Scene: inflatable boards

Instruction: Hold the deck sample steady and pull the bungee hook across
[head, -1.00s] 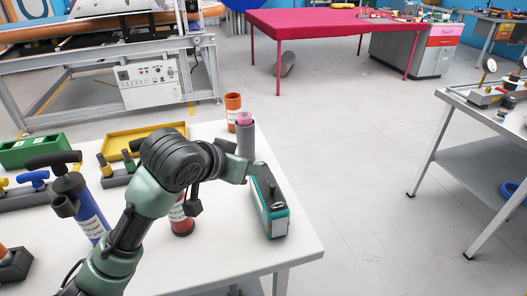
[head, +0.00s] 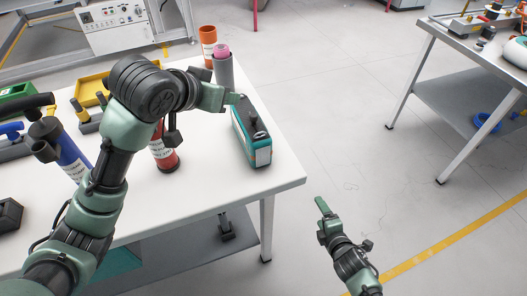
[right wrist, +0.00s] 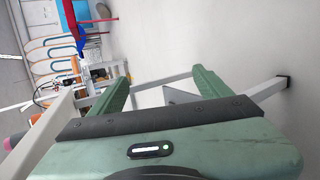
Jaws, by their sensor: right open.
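I cannot make out a deck sample or a bungee hook in either view. My left gripper (head: 226,97) is over the white table, between a grey cylinder with a pink top (head: 222,66) and a teal and grey box with a black knob (head: 251,130). Its fingers are too small and overlapped to tell open from shut. My right gripper (head: 321,207) is over the floor, right of the table's front corner, apart from everything. In the right wrist view its two green fingers (right wrist: 160,80) are spread with nothing held between them.
A grey metal bench (head: 455,85) stands at the right. The floor between is clear, with a yellow line (head: 450,240).

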